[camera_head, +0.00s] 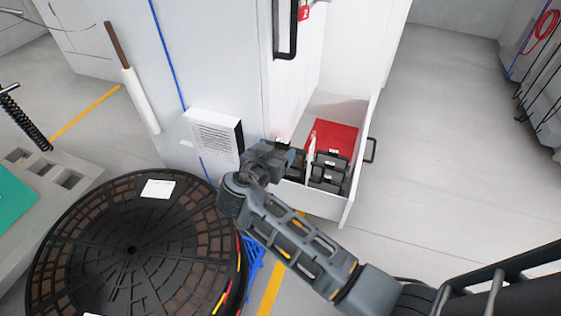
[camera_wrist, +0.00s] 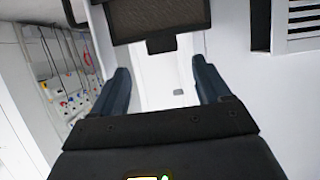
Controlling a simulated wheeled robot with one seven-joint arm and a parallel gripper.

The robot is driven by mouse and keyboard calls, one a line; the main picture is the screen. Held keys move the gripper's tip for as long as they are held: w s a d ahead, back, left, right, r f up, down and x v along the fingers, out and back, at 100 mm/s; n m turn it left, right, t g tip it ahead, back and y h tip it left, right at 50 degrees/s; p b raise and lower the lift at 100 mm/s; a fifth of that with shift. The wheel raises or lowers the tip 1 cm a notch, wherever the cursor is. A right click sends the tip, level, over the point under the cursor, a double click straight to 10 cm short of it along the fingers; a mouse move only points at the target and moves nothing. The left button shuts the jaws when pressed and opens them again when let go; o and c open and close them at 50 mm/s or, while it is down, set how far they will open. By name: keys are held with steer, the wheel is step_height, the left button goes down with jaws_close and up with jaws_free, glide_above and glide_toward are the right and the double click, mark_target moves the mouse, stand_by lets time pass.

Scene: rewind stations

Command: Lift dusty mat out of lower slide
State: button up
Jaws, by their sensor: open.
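In the wrist view a grey-brown meshed panel in a dark frame (camera_wrist: 155,18), with a dark tab at its lower edge, shows at the top; it may be the dusty mat, but I cannot be sure. It lies beyond my gripper (camera_wrist: 164,75), whose two fingers are wide apart with nothing between them. In the head view my gripper (camera_head: 283,158) is beside a white louvred box (camera_head: 212,136) on the cabinet wall, near the left edge of an open drawer. I cannot tell which part is the lower slide.
The open white drawer (camera_head: 318,203) holds a red item (camera_head: 333,137) and several black cases (camera_head: 330,172). A large black reel (camera_head: 110,245) stands at the lower left. A white-sleeved rod (camera_head: 140,100) leans on the cabinet (camera_head: 215,50). Grey floor (camera_head: 440,150) at the right is clear.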

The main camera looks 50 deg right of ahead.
mark_target(282, 143)
steer(key=shift+w+b+x, duration=0.2)
steer(key=shift+b+x, duration=0.2)
steer(key=shift+x, duration=2.25)
steer(key=shift+a, duration=0.1)
jaws_close()
